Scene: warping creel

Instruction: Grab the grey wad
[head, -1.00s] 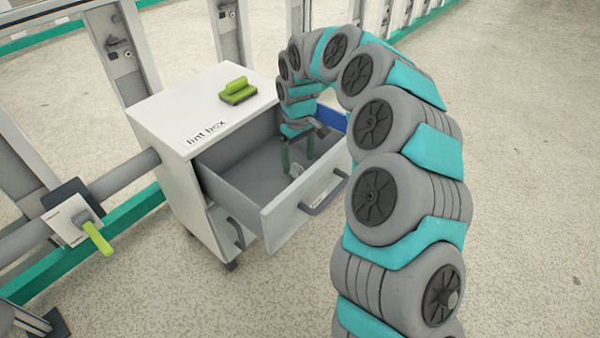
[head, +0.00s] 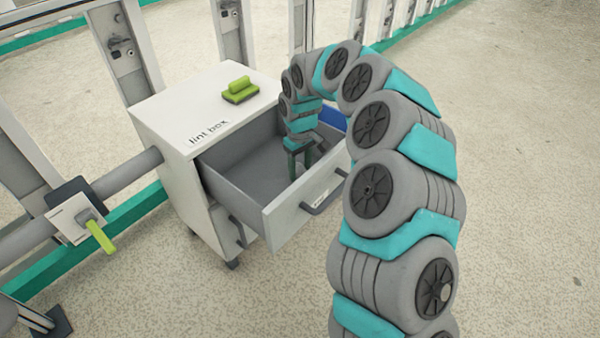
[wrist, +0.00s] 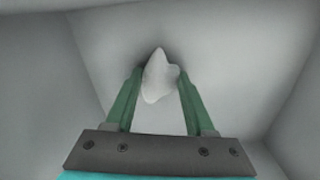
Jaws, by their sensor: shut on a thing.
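The grey wad (wrist: 158,76) is a small, pale, uneven lump in the wrist view, between the tips of my two green fingers. My gripper (wrist: 160,75) is shut on it, low inside the open drawer (head: 238,184) of the white lint box cabinet (head: 165,120). In the head view my gripper (head: 301,172) points down into the drawer, near its front panel. The wad cannot be made out in the head view.
A green block-like item (head: 240,90) lies on the cabinet top. A blue part (head: 332,117) shows at the drawer's far right. A lever with a green handle (head: 100,237) sits on the rail at left. Drawer walls surround my gripper closely.

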